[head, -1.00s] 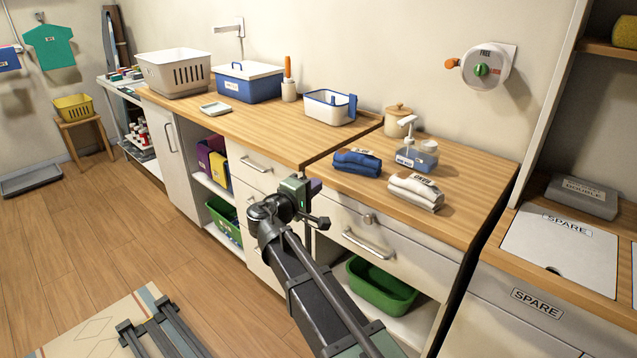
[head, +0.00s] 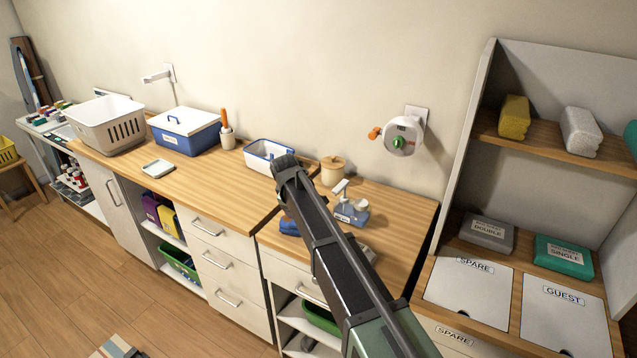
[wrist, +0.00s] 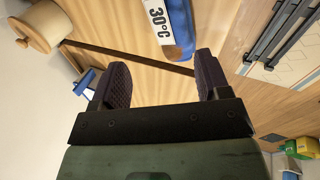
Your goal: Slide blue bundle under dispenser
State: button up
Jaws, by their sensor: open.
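The blue bundle (head: 288,227) lies on the right-hand wooden counter, mostly hidden behind my arm in the head view. In the wrist view the blue bundle (wrist: 178,35), with a white "30°C" label, lies just beyond my fingertips, towards the right finger. My gripper (wrist: 160,72) is open and empty above the counter; in the head view my arm hides it. I cannot tell which is the dispenser.
A lidded jar (head: 333,172) stands behind the bundle. A blue-and-white tub (head: 268,155) stands on the left counter, across a dark gap. The counter's right part is bare.

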jog(key=shift+s+a+f+n+y, duration=0.2)
jog(key=shift+a+n, duration=0.1)
jog(key=shift+n, duration=0.1)
jog(key=shift+s+a+f+n+y, duration=0.1)
jog(key=shift+a+f+n, duration=0.05)
jog(key=shift+a+n, duration=0.2)
jog(key=shift+f, duration=0.1)
jog(key=b+x, duration=1)
jog(key=shift+f, duration=0.4)
jog(key=shift+r, duration=0.1)
